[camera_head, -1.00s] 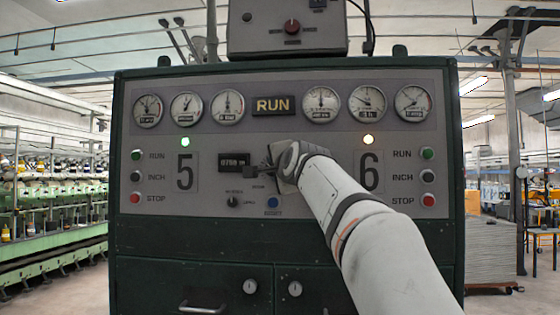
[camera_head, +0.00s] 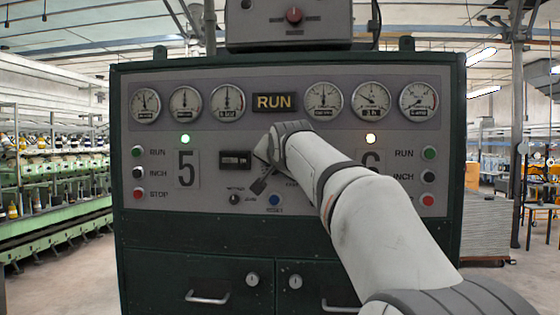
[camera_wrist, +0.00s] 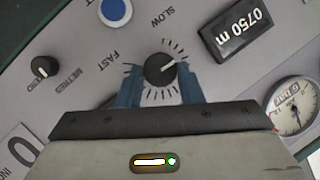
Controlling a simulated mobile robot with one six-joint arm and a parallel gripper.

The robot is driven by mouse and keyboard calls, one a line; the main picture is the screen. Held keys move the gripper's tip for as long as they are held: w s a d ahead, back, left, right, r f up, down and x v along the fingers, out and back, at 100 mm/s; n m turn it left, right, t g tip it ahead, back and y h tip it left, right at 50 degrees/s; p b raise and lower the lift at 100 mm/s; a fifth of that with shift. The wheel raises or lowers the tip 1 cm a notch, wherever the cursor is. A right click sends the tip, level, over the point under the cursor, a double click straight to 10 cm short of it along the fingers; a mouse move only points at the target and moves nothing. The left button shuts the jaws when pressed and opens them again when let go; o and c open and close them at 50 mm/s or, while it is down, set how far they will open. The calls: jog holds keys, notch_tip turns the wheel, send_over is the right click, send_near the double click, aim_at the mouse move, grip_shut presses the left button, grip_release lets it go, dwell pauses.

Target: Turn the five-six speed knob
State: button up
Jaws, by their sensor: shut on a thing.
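The speed knob (camera_wrist: 160,69) is a small round black dial with a white pointer, ringed by tick marks between SLOW and FAST labels. In the wrist view its pointer aims right and slightly up. My gripper (camera_wrist: 160,82) has its blue fingers on either side of the knob and is shut on it. In the head view my gripper (camera_head: 260,184) is tilted at the middle of the panel (camera_head: 215,205), between the large 5 and 6. There my wrist and gripper hide the knob.
A length display (camera_wrist: 236,29) reads 0750 m close to the knob. A blue reset button (camera_head: 274,200) and a small black selector (camera_head: 235,199) sit below. Gauges line the top. RUN, INCH and STOP buttons flank both sides. My arm covers part of the 6.

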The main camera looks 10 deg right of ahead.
jog(key=shift+f, duration=0.25)
dwell(0.4)
jog(key=o, duration=1)
jog(key=shift+r, duration=0.1)
jog(key=shift+c, duration=0.2)
jog(key=b+v, duration=0.1)
jog(key=v, duration=0.7)
jog(key=shift+w+a+r, duration=0.1)
jog(key=shift+w, duration=0.05)
